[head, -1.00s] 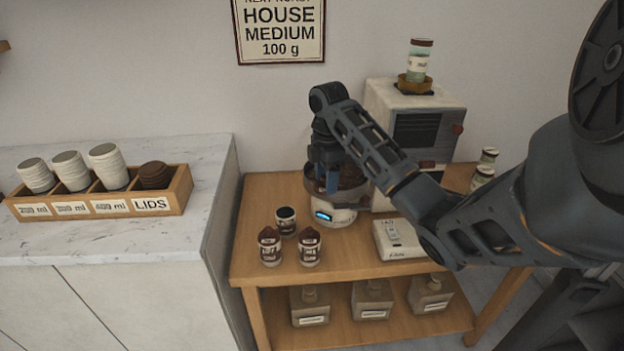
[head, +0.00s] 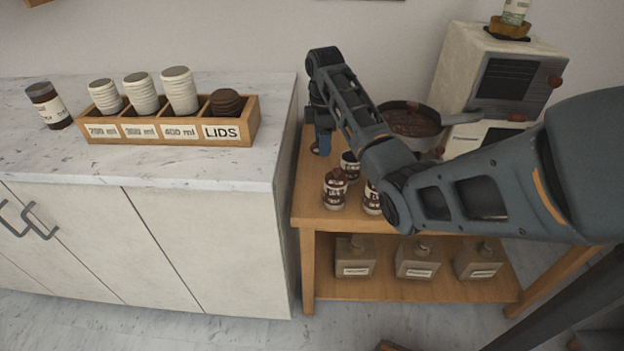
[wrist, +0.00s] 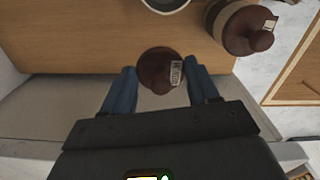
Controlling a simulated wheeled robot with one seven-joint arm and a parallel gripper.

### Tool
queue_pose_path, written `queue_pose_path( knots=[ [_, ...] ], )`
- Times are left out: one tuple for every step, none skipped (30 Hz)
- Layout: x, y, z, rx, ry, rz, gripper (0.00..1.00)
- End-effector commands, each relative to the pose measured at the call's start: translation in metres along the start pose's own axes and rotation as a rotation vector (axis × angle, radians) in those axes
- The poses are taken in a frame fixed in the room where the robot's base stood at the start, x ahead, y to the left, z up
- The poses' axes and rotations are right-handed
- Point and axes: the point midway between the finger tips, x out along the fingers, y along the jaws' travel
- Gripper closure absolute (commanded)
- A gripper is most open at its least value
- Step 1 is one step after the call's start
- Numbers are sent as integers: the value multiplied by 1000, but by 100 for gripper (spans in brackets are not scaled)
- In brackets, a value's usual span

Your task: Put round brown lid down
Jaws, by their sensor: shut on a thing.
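The round brown lid (wrist: 157,72) is between the two blue fingers of my gripper (wrist: 160,88) in the wrist view. It has a small pale tag at its right. My gripper is shut on it, above the left end of the wooden table (wrist: 85,35). Whether the lid touches the table I cannot tell. In the head view my gripper (head: 321,140) is at the table's left end, beside the marble counter, and the lid cannot be made out there.
A brown-topped container (wrist: 240,30) and a cup rim (wrist: 166,3) are close by. In the head view, cups (head: 335,189) stand right of my gripper, with a pan (head: 447,118) behind. A wooden LIDS box (head: 165,133) sits on the marble counter (head: 200,165).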

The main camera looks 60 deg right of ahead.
Motion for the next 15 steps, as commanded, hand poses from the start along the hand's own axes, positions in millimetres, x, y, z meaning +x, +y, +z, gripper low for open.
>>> queue_pose_path(
  knots=[
    [5,0,-2,0,0,-3,70],
    [9,-1,-2,0,0,-4,70],
    [15,-1,-2,1,-1,-6,70],
    [20,-1,-2,1,-1,-6,70],
    [26,-1,-2,1,-1,-6,70],
    [33,-1,-2,2,-2,-6,70],
    [38,-1,-2,2,-2,-6,70],
    [43,-1,-2,2,-1,-5,70],
    [50,-1,-2,1,-2,-5,70],
    [53,-1,-2,1,-2,-5,70],
    [57,0,-2,1,-1,-3,70],
    [60,0,-2,1,-1,-4,70],
    [62,0,-2,1,-1,-4,70],
    [64,0,-2,1,-1,-3,70],
    [66,0,-2,1,-1,-2,70]
  ],
)
